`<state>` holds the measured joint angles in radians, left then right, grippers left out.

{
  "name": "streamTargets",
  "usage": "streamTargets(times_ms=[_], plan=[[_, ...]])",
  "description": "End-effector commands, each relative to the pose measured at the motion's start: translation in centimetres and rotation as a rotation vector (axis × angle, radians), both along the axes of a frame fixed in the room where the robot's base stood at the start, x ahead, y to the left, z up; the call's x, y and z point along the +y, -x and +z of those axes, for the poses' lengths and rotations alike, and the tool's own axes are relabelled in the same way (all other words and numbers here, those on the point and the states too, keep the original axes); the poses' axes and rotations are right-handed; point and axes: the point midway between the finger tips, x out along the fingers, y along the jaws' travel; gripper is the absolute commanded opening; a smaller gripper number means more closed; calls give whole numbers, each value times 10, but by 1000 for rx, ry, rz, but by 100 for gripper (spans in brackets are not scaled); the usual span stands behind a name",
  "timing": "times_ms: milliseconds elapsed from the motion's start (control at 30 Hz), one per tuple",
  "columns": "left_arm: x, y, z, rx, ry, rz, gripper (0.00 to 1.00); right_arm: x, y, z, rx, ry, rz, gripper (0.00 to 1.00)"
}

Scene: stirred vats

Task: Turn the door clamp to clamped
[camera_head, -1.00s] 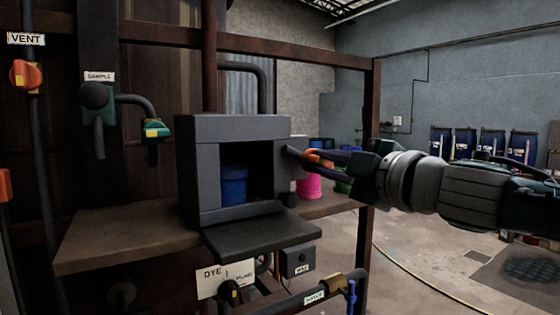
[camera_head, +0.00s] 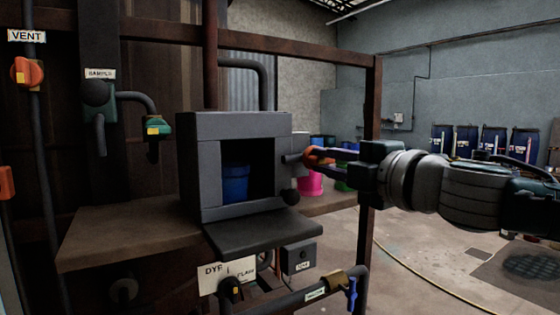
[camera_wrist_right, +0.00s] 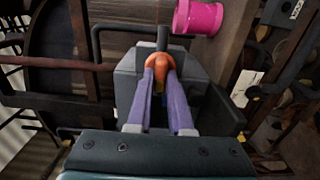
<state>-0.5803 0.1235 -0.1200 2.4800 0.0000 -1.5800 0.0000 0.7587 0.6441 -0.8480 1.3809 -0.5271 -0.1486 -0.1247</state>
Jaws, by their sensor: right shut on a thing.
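The door clamp is an orange knob (camera_head: 318,156) on a dark stem at the right side of a grey box (camera_head: 210,160). My right gripper (camera_head: 326,158) comes in from the right and is shut on the orange clamp. In the right wrist view the two purple fingers close on the orange clamp (camera_wrist_right: 162,62), with a grey block behind it. The box front is open, and its dark door flap (camera_head: 262,233) hangs out flat in front. A blue tub (camera_head: 236,184) stands inside the box. My left gripper is not in view.
The box stands on a brown shelf (camera_head: 120,238). A pink container (camera_head: 310,184) is just behind my right gripper. A rusty post (camera_head: 372,130) rises behind my wrist. Pipes with a blue-handled valve (camera_head: 351,292) run below. Open floor lies to the right.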

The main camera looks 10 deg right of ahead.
Motion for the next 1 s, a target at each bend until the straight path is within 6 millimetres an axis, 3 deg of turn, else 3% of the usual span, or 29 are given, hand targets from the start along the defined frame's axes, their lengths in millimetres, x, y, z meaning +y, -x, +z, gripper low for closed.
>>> streamTargets(times_ms=[233,267,533,833,1000], plan=[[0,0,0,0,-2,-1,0,0,0,0,-3,4,1,0],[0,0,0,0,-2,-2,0,0,0,0,-3,4,1,20],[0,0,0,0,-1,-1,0,0,0,0,-1,2,1,49],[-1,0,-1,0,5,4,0,-1,2,-1,0,1,0,49],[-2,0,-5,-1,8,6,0,-7,16,-2,-1,4,0,49]])
